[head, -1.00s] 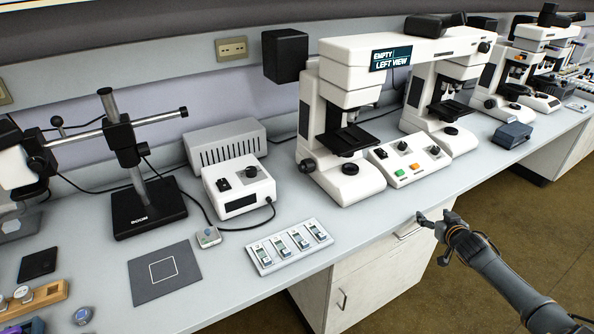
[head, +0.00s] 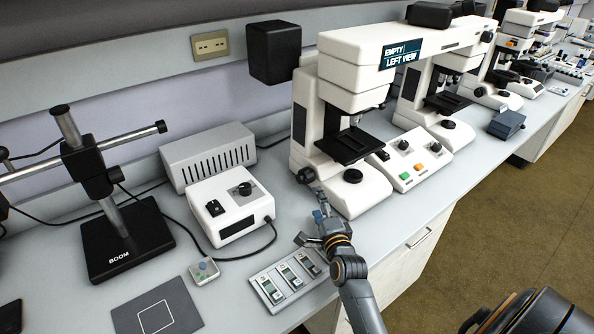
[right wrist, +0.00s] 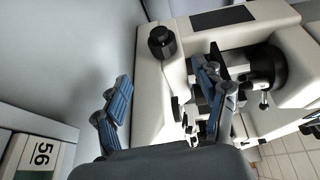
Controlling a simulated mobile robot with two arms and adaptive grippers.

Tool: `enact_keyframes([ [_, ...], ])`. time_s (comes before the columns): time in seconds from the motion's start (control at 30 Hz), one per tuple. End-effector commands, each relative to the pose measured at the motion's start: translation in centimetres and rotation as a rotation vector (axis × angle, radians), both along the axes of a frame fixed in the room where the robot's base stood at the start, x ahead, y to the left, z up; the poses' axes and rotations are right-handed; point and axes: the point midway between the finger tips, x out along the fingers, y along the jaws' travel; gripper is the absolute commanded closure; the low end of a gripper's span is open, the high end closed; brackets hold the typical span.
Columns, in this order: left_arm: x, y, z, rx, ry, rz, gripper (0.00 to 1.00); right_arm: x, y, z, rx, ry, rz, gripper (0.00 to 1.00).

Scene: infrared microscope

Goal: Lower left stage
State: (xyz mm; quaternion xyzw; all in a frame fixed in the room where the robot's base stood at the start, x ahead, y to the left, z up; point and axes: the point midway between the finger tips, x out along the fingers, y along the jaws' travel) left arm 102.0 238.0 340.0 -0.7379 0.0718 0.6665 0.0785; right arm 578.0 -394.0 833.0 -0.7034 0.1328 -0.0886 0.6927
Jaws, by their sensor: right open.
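The left microscope (head: 345,55) is white and carries an "EMPTY LEFT VIEW" sign (head: 401,53). Its flat black stage (head: 349,146) sits above the base, under the objective. A dark round knob (head: 306,175) is on the left side of its base, and a black disc (head: 353,176) is on the front of the base. My right gripper (head: 311,215) is open and empty, just in front of the side knob and apart from it. In the right wrist view the knob (right wrist: 162,42) shows beyond and between the open blue-padded fingers (right wrist: 160,80). My left gripper is out of view.
A slide tray (head: 268,293) lies below my right wrist. A white control box (head: 232,210) with a cable stands left of the gripper. A button panel (head: 412,162) stands right of the left microscope. The bench between control box and microscope is mostly free.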

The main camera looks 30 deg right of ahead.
Motion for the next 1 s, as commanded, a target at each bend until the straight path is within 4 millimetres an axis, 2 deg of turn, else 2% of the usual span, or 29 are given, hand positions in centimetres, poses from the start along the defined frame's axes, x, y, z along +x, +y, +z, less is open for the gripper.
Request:
enact_keyframes([
  [0.17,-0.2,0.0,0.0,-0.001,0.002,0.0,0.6,1.5,-0.4,-0.1,0.003,-0.002,0.0,0.29],
  [0.3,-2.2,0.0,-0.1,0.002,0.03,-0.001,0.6,4.1,-1.3,-0.2,0.001,-0.001,0.0,0.29],
  [0.43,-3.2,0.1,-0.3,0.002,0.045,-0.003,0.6,6.8,-2.2,-0.4,0.001,0.0,0.0,0.29],
  [0.57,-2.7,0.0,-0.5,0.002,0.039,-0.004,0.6,9.4,-3.0,-0.7,-0.001,0.0,0.001,0.29],
  [0.7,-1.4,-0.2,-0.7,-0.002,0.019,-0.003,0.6,11.4,-3.7,-0.8,-0.001,0.001,0.0,0.29],
  [0.83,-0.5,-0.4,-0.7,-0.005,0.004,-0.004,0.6,12.5,-4.0,-1.0,0.001,0.002,0.0,0.29],
  [1.0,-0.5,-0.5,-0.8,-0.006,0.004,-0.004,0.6,13.0,-4.2,-0.9,0.0,0.001,0.0,0.29],
])
